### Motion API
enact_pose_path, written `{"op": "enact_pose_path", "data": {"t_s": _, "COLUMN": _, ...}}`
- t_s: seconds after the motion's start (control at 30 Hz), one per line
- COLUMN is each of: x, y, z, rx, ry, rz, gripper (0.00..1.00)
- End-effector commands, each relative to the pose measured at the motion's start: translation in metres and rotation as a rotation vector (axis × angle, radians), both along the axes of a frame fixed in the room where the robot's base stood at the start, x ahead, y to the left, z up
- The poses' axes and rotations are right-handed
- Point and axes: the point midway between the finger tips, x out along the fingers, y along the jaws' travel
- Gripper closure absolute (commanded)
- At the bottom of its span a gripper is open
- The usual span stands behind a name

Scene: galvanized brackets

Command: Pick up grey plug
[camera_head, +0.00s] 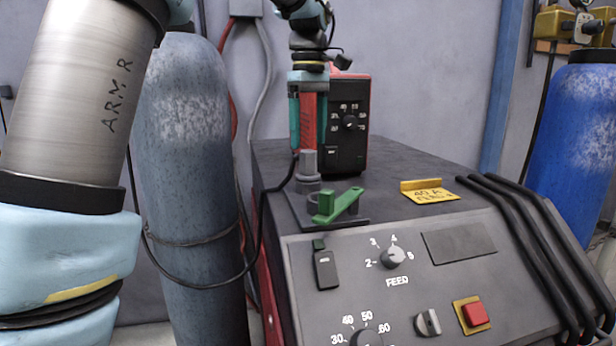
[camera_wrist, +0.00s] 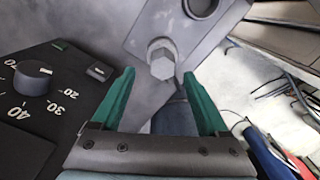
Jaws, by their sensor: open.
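The grey plug (camera_head: 307,170) stands upright on the top of the welding machine near its front left edge, just behind a green clamp. In the wrist view the plug (camera_wrist: 162,62) shows its hexagonal end between and just beyond the fingertips, close to a grey plate with a round hole (camera_wrist: 200,5). My gripper (camera_head: 308,148) has teal fingers and points down over the plug. In the wrist view my gripper (camera_wrist: 160,76) is open, one finger on each side, with a gap visible between the fingers and the plug.
The green clamp (camera_head: 337,204) lies right in front of the plug. A red and black box with a dial (camera_head: 350,122) stands close behind my gripper. A yellow tag (camera_head: 430,195) lies to the right. A grey cylinder (camera_head: 190,150) stands at the left; the machine top (camera_head: 395,165) is mostly clear.

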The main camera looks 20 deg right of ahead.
Motion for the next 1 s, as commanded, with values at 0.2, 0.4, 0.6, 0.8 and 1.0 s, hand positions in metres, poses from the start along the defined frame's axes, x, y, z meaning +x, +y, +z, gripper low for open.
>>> {"op": "enact_pose_path", "data": {"t_s": 0.2, "x": -0.003, "y": 0.004, "z": -0.03, "rx": 0.003, "ry": 0.003, "rz": 0.0, "gripper": 0.23}}
{"op": "enact_pose_path", "data": {"t_s": 0.4, "x": -0.003, "y": 0.004, "z": -0.047, "rx": 0.001, "ry": 0.002, "rz": 0.0, "gripper": 0.23}}
{"op": "enact_pose_path", "data": {"t_s": 0.6, "x": -0.003, "y": 0.003, "z": -0.048, "rx": 0.001, "ry": 0.0, "rz": 0.0, "gripper": 0.23}}
{"op": "enact_pose_path", "data": {"t_s": 0.8, "x": -0.003, "y": 0.003, "z": -0.047, "rx": 0.0, "ry": 0.0, "rz": 0.0, "gripper": 0.45}}
{"op": "enact_pose_path", "data": {"t_s": 1.0, "x": -0.003, "y": 0.003, "z": -0.047, "rx": 0.0, "ry": 0.0, "rz": 0.0, "gripper": 0.68}}
